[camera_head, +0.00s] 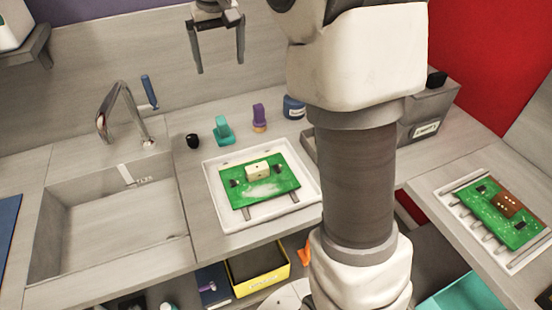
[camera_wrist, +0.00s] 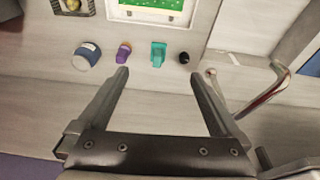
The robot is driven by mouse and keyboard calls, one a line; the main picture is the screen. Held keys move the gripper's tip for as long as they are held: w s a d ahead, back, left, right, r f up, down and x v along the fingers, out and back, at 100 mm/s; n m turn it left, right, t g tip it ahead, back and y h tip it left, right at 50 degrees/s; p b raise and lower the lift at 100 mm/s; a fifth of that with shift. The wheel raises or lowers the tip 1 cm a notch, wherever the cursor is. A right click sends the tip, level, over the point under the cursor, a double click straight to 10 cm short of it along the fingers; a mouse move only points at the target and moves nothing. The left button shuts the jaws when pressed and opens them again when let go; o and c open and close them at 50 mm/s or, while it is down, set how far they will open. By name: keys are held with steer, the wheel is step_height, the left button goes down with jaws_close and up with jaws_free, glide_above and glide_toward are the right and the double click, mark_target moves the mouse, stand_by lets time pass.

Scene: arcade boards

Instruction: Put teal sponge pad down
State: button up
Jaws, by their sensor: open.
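The teal sponge pad (camera_head: 223,130) rests on the counter behind the white tray, between a black knob-like item and a purple item. It also shows in the wrist view (camera_wrist: 158,54), beyond my fingertips. My gripper (camera_head: 220,68) is open and empty, raised above the back of the counter near the wall. In the wrist view its two fingers (camera_wrist: 156,75) are spread wide with nothing between them. The pad stands apart from the fingers.
A purple-and-orange item (camera_head: 259,117), a blue jar (camera_head: 294,107) and a small black item (camera_head: 193,141) stand nearby. A white tray (camera_head: 222,217) holds a green board (camera_head: 270,191). A sink (camera_head: 110,235) with a tall faucet (camera_head: 118,105) lies left. Another board (camera_head: 500,217) lies right.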

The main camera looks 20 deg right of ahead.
steer(key=s+r+t, duration=0.2)
steer(key=s+r, duration=0.1)
steer(key=s, duration=1.3)
steer(key=s+f+t, duration=0.1)
steer(key=s+f, duration=0.6)
steer(key=s, duration=0.6)
steer(key=shift+s+d, duration=0.15)
steer(key=shift+d, duration=0.1)
